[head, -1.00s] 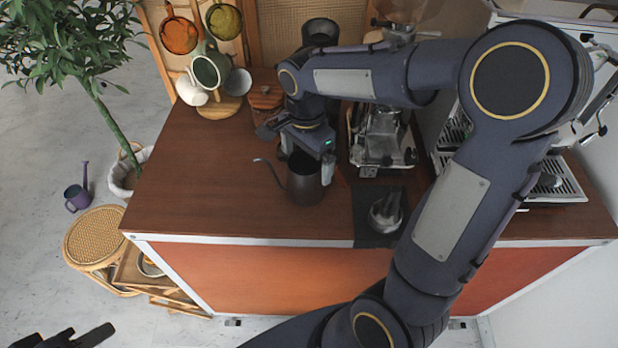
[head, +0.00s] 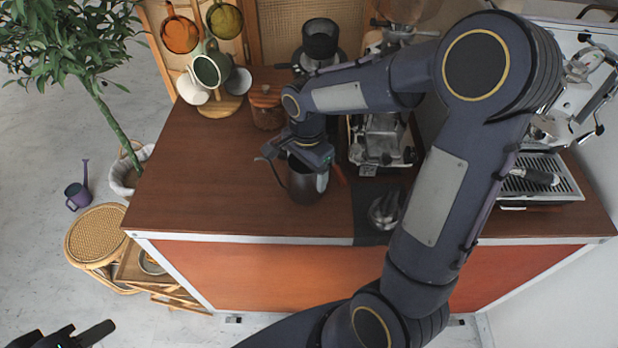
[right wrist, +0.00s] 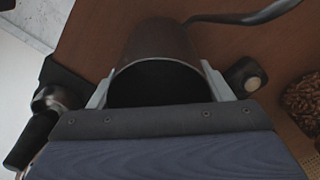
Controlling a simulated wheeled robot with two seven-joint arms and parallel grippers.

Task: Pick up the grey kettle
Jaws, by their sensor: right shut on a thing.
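The grey kettle (head: 305,187) is dark, with a thin curved spout pointing left. It stands upright near the middle of the wooden counter; I cannot tell if its base is clear of the top. My right gripper (head: 312,165) comes down over it from behind, fingers shut on either side of its body. In the right wrist view the kettle (right wrist: 155,42) sits between the two light fingers of my right gripper (right wrist: 158,88), its open top facing the camera. My left gripper (head: 75,338) is at the bottom left corner, partly cut off, away from the counter.
A lidded jar (head: 266,106) stands behind the kettle. The counter's left part is clear.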

